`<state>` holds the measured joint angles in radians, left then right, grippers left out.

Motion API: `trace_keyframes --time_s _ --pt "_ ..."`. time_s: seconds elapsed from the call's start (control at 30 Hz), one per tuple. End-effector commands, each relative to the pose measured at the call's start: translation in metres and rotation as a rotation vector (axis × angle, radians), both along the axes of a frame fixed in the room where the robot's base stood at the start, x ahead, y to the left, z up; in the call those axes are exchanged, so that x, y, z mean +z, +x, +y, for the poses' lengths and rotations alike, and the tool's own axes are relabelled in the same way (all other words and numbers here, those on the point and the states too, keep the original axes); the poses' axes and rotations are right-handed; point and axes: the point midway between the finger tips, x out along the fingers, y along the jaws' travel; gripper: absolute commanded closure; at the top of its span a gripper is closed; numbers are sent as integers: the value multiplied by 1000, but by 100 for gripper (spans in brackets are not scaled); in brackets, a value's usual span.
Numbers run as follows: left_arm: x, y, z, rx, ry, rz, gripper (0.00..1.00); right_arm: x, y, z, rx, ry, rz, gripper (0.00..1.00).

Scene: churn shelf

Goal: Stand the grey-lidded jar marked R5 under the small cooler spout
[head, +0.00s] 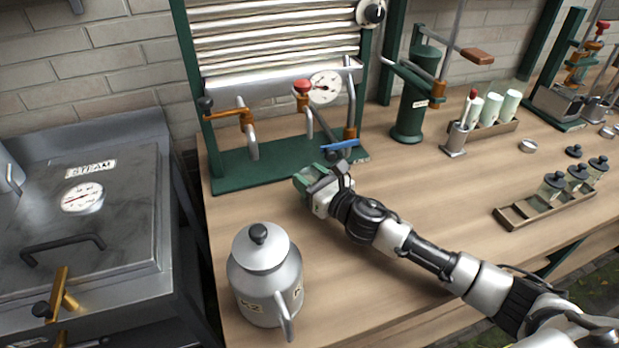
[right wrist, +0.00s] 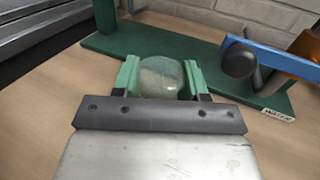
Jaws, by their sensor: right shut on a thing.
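My right gripper (head: 312,180) is shut on a rounded, glassy jar at the front edge of the cooler's green base (head: 225,172). In the right wrist view the jar (right wrist: 161,78) sits between the green fingers of the gripper (right wrist: 161,80). Its R5 mark and its lid colour cannot be made out. The cooler (head: 275,45) has a left spout with an orange lever (head: 232,114) and further pipes with a red knob (head: 302,86). A blue lever (head: 340,144) is just beyond my gripper; it also shows in the right wrist view (right wrist: 275,62). My left gripper is not in view.
A metal can (head: 262,270) stands at the front left of the bench. A wooden rack (head: 520,216) with several dark-lidded jars is at right. A green press (head: 410,108) and a rack of white cylinders (head: 492,128) stand behind. The bench middle is clear.

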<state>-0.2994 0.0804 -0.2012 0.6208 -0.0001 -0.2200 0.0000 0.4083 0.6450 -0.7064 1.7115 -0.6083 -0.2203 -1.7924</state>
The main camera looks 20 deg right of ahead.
Motion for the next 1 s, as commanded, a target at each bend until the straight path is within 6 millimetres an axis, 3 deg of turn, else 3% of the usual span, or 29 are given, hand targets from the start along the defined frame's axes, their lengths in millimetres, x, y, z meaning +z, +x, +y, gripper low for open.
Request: trace_keyframes --time_s 0.07,0.1,0.23,0.63,1.0 --pt "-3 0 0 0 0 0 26 -3 0 0 0 0 -1 84" --pt "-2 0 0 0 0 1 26 -2 0 0 0 0 0 52" --pt "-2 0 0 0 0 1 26 -2 0 0 0 0 0 32" --pt "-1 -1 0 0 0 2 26 -1 -6 -4 -1 -2 1 31" --pt "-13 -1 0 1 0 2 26 -4 -76 -35 0 -3 3 31"
